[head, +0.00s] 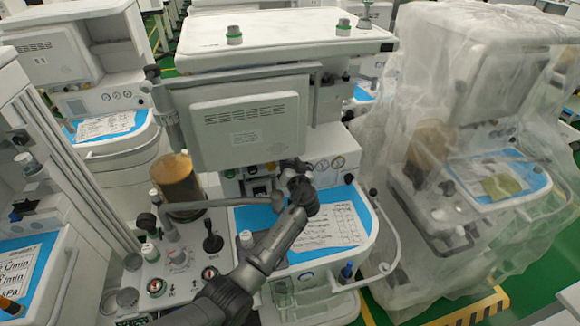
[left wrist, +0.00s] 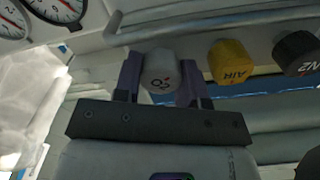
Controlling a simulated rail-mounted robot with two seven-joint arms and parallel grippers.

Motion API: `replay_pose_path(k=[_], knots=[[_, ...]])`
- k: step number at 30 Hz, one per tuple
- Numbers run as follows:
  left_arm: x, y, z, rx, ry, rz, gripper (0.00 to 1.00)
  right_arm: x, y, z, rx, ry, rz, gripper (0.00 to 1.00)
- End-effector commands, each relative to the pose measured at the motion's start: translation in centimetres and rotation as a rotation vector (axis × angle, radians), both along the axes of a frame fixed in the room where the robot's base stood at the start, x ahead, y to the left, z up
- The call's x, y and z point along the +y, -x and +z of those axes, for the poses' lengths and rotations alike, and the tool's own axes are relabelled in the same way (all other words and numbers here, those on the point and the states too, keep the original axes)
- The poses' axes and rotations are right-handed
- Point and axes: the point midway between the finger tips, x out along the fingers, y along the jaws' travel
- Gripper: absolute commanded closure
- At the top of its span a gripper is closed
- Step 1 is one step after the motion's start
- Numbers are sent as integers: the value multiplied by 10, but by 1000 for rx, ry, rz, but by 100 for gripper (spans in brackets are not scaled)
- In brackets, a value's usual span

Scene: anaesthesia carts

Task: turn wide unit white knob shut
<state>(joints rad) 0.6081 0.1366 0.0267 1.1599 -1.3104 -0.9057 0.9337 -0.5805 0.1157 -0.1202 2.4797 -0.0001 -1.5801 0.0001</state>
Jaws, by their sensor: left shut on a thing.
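The wide unit (head: 262,35) stands in the middle of the head view, with a grey monitor above its blue-topped work shelf. In the left wrist view, a white knob (left wrist: 159,70) marked O2 sits between the two dark fingers of my left gripper (left wrist: 160,82). The fingers are shut on its sides. In the head view my left gripper (head: 292,170) reaches under the monitor, beside the gauges, and the white knob is hidden there. My right gripper is not in view.
A yellow AIR knob (left wrist: 230,62) and a black knob (left wrist: 296,54) sit to the right of the white one. Pressure gauges (left wrist: 58,10) are at upper left. A plastic-covered cart (head: 470,130) stands at right. A paper sheet (head: 330,226) lies on the shelf below my arm.

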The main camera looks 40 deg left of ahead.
Motion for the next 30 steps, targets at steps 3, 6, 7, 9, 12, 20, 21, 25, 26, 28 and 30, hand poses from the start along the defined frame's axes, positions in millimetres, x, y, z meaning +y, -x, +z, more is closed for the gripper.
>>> replay_pose_path(k=[3, 6, 7, 9, 12, 20, 21, 25, 26, 28, 30], knots=[[0, 0, -1, 54, -37, 0, 86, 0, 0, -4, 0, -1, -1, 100], [0, 0, 0, 75, -51, 0, 86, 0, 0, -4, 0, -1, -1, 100], [0, 0, 0, 77, -53, 0, 86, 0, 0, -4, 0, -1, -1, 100], [0, 0, 0, 78, -54, 0, 86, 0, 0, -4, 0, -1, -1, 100], [0, 0, 0, 78, -53, 0, 86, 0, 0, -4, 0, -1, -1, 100], [0, 0, 0, 77, -53, 0, 52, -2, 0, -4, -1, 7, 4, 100], [0, 0, 0, 77, -53, 0, 52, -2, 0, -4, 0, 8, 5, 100], [-1, 0, 0, 77, -53, 0, 52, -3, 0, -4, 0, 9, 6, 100], [-1, 0, 0, 77, -52, -1, 52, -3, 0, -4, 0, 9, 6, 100], [-5, 2, 0, 76, -52, -1, 52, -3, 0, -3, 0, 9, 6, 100], [-11, 6, -1, 77, -53, -2, 52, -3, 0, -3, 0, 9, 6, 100]])
